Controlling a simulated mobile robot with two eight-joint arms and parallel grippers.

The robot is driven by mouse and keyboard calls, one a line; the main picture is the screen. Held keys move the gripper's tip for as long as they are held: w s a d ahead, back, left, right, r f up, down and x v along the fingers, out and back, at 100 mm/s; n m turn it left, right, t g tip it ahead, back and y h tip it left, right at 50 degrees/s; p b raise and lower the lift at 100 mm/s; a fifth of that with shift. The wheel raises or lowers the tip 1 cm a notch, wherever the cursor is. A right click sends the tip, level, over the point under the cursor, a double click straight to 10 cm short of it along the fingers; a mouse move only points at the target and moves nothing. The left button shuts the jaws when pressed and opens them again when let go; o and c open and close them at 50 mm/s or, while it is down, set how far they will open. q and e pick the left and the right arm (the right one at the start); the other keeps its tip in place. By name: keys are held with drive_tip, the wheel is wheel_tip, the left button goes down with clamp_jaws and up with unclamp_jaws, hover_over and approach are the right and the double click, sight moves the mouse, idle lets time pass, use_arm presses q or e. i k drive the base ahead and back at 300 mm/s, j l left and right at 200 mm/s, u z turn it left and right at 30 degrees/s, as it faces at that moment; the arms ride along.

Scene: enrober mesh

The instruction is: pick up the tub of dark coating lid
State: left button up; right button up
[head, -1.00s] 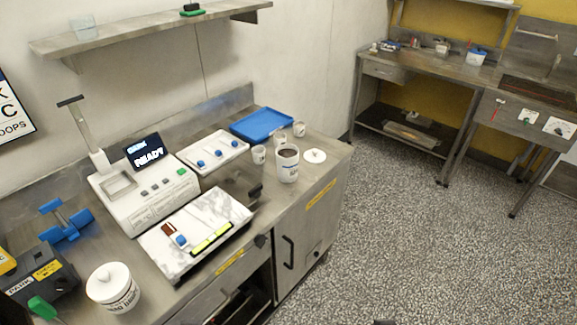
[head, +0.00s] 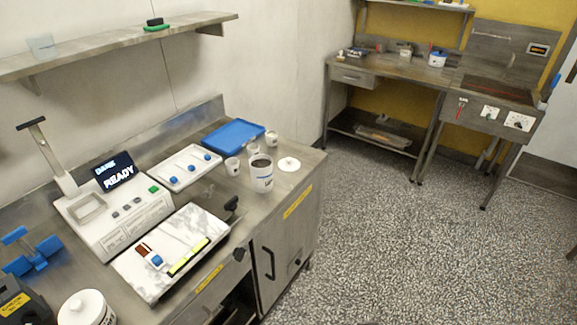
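A white tub (head: 262,178) with dark contents stands open near the right end of the steel counter. A round white lid (head: 289,164) with a small knob lies flat on the counter just right of the tub, apart from it. A second white tub with its lid on (head: 85,308) stands at the near left and is cut off by the bottom edge. Its label is not readable here. Neither of my grippers is in view.
Small white cups (head: 233,166) stand beside the open tub. A blue tray (head: 233,137), a white tray with blue-knobbed pieces (head: 184,168), a machine reading "DARK READY" (head: 115,215) and a marble slab (head: 172,252) fill the counter. Open speckled floor (head: 400,230) lies to the right.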

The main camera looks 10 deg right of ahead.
sight(288, 164)
drive_tip(key=u, duration=0.5)
drive_tip(key=i+l+u, duration=0.15)
drive_tip(key=l+u, duration=0.15)
drive_tip(key=i+l+u, duration=0.1)
drive_tip(key=l+u, duration=0.45)
drive_tip(key=i+l+u, duration=0.1)
drive_tip(key=l, duration=0.5)
drive_tip(key=i+l+u, duration=0.1)
drive_tip(key=l, duration=0.5)
